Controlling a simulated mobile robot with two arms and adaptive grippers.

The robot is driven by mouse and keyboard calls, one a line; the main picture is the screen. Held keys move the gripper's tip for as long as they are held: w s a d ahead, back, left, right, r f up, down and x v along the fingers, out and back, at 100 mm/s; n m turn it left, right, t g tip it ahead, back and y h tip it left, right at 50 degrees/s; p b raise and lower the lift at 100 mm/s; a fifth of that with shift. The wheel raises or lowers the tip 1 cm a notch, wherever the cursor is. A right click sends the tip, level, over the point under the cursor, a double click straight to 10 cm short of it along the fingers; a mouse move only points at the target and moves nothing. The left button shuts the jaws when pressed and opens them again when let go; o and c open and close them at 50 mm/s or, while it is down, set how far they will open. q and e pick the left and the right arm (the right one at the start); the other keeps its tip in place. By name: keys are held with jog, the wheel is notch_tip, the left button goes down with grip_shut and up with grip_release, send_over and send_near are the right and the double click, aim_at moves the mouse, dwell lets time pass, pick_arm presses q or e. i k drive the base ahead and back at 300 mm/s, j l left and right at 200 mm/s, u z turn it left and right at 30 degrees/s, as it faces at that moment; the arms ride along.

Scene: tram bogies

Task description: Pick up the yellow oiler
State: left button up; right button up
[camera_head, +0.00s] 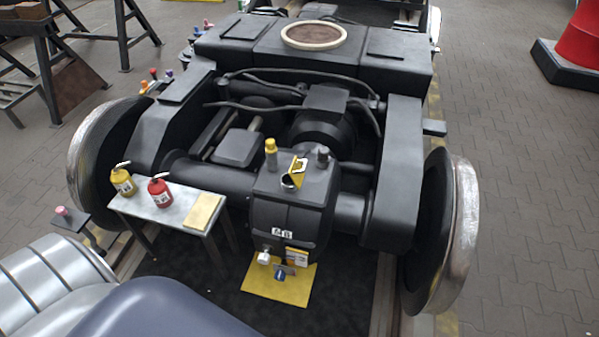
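The yellow oiler (123,182) is a small can with a pale spout and a label. It stands upright at the left end of a small grey table (170,209), left of the bogie's middle. A similar red oiler (159,192) stands just to its right. Neither of my grippers shows in the head view, so nothing is seen touching the yellow oiler.
A yellow pad or booklet (204,211) lies at the table's right end. The dark bogie (240,150) with its large wheels (452,235) stands directly behind and beside the table. Open paved floor (530,200) lies on the right.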

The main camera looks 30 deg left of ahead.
aim_at(122, 182)
jog(key=u, duration=2.25)
jog(key=i+j+z, duration=0.25)
jog(key=i, duration=0.35)
jog(key=i+j+z, duration=0.3)
jog(key=i+j, duration=0.25)
